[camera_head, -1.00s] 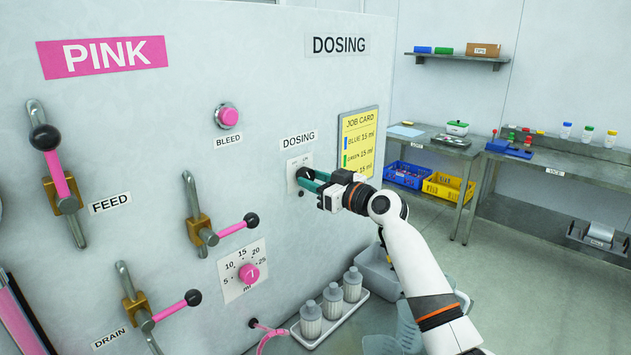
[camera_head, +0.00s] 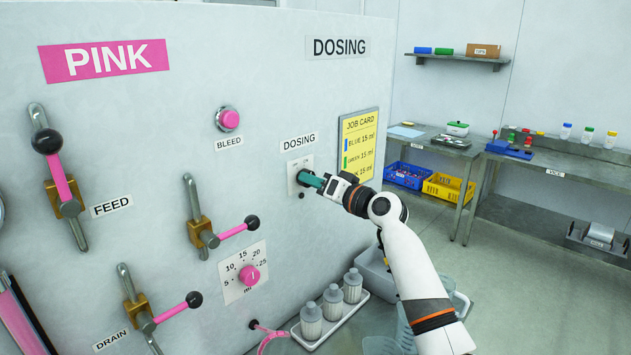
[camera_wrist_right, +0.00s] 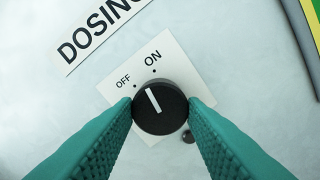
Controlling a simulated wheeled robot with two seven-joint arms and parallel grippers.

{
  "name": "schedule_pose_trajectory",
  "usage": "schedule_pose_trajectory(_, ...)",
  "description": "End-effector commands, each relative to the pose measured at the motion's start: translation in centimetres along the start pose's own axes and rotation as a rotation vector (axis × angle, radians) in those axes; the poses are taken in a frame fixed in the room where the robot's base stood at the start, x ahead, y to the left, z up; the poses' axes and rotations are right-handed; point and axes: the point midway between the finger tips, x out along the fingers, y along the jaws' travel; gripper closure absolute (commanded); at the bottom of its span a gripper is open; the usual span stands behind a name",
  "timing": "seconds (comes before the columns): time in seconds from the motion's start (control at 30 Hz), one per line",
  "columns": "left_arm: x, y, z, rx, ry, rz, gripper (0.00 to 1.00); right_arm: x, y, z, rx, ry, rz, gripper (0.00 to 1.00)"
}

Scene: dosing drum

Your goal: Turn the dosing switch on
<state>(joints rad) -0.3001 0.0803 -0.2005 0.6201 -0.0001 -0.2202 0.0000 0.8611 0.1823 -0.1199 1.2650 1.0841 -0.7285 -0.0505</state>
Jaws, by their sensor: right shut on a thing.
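The dosing switch is a black round knob (camera_wrist_right: 160,108) with a white pointer line, on a white plate (camera_wrist_right: 187,62) marked OFF and ON. In the right wrist view its pointer lies between the OFF mark and the ON mark. My right gripper (camera_wrist_right: 161,112) has its green fingers on both sides of the knob and is shut on it. In the head view the right gripper (camera_head: 308,180) reaches the switch plate (camera_head: 294,166) under the DOSING label (camera_head: 298,142), and its fingers hide most of the knob. My left gripper is not in view.
The job card (camera_head: 357,145) hangs just right of the switch. The pink bleed button (camera_head: 228,119), levers with black ball ends and a pink dial (camera_head: 249,275) are to the left on the panel. A tray with bottles (camera_head: 331,318) stands below.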

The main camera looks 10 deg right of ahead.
Motion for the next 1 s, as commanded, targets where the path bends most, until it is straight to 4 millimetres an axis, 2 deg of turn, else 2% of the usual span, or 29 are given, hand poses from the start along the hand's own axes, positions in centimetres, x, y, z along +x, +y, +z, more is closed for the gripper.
schedule_pose_trajectory(0.2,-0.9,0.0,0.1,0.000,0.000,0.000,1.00,0.0,0.1,0.1,0.171,0.000,0.000,0.85)
schedule_pose_trajectory(0.5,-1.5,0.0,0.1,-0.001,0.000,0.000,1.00,0.0,0.0,0.1,0.319,-0.001,-0.001,0.85)
schedule_pose_trajectory(1.0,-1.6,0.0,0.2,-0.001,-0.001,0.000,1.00,0.0,0.0,0.0,0.370,-0.001,0.000,0.85)
